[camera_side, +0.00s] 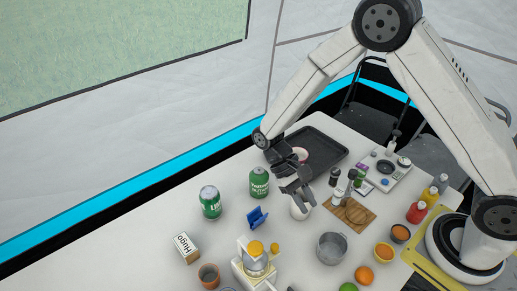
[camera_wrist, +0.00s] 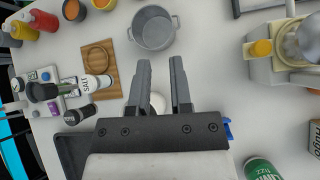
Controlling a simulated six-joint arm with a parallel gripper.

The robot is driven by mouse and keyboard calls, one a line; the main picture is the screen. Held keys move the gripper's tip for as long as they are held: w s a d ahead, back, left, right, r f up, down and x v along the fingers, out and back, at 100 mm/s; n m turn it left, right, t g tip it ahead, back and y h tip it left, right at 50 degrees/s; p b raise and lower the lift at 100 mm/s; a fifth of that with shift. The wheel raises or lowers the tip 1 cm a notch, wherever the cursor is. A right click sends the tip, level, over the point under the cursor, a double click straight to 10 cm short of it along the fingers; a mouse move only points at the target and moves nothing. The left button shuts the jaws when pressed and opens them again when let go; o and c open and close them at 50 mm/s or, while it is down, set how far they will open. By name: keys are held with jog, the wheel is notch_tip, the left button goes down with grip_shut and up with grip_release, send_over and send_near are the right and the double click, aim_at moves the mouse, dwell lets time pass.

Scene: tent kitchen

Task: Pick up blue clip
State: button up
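In the wrist view only a small part of the clip (camera_wrist: 228,128) shows, at the right edge of my gripper body, which hides the rest. My gripper (camera_side: 301,193) points down above the table, to the right of the clip and apart from it. In the wrist view its two fingers (camera_wrist: 160,85) are apart with nothing held between them.
A white cup (camera_side: 299,211) stands below my gripper. Green cans (camera_side: 210,203) (camera_side: 259,183) stand left of and behind the clip. A blender-like appliance (camera_side: 252,268) stands in front of it. A grey pot (camera_side: 332,247), wooden board (camera_side: 354,213) and dark tray (camera_side: 331,150) are to the right.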

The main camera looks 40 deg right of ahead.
jog(key=w+d+r+m+t+y, duration=0.1)
jog(key=w+r+m+t+y, duration=0.25)
jog(key=w+m+y, duration=0.35)
jog(key=w+d+r+m+t+y, duration=0.15)
jog(key=w+m+t+y, duration=0.25)
jog(key=w+m+y, duration=0.4)
jog(key=m, duration=0.2)
send_near(260, 222)
jog(key=w, duration=0.1)
jog(key=w+a+r, duration=0.1)
jog(key=w+r, duration=0.1)
jog(key=shift+a+h, duration=0.25)
jog(key=shift+h, duration=0.05)
jog(key=shift+f, duration=0.35)
jog(key=shift+a, duration=0.1)
jog(key=shift+x, duration=1.25)
